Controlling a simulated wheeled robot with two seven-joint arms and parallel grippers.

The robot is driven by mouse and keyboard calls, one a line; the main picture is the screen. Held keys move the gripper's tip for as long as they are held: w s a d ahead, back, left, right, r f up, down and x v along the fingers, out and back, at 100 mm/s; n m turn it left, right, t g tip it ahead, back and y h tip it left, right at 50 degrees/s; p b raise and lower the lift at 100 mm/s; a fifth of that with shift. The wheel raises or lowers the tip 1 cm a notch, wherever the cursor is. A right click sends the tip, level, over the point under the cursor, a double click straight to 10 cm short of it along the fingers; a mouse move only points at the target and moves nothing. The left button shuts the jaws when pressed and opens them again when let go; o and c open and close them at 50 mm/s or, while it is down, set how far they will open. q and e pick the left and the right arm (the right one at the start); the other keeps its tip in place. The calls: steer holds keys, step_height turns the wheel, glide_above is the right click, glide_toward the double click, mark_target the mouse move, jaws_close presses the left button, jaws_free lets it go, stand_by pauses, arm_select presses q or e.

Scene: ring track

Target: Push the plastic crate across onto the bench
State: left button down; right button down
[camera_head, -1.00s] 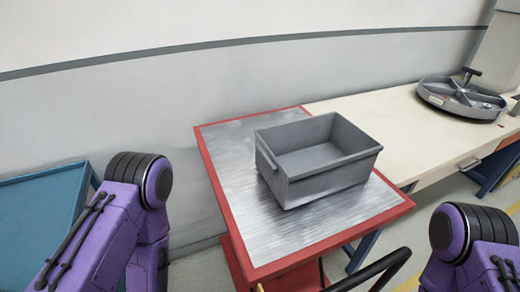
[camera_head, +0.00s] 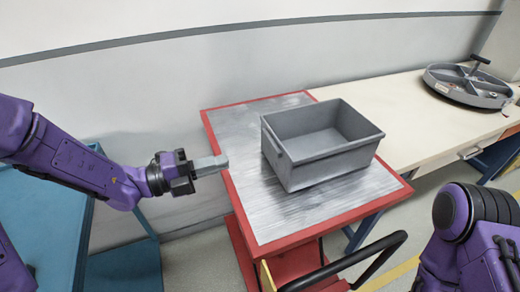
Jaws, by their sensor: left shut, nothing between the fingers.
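The grey plastic crate (camera_head: 318,172) stands upright and looks empty on the metal top of a red-edged cart (camera_head: 240,130). The cream bench (camera_head: 415,128) adjoins the cart's right side. My left gripper (camera_head: 222,163) is shut and empty at the cart's left edge, pointing right toward the crate, with a gap between them. My right arm (camera_head: 465,230) shows at the lower right; its gripper is out of the picture.
A grey round divided tray (camera_head: 468,88) with a knob sits on the bench's far part. A black cart handle (camera_head: 345,262) rises at the front. A blue cart (camera_head: 45,225) stands at the left. The near bench top is clear.

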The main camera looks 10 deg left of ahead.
mark_target(273, 149)
arm_select(q)
steer(key=p+x, duration=0.2)
steer(key=x, duration=0.8)
steer(key=shift+w+d+p, duration=0.1)
steer(key=shift+d+p, duration=0.1)
steer(key=shift+p, duration=0.1)
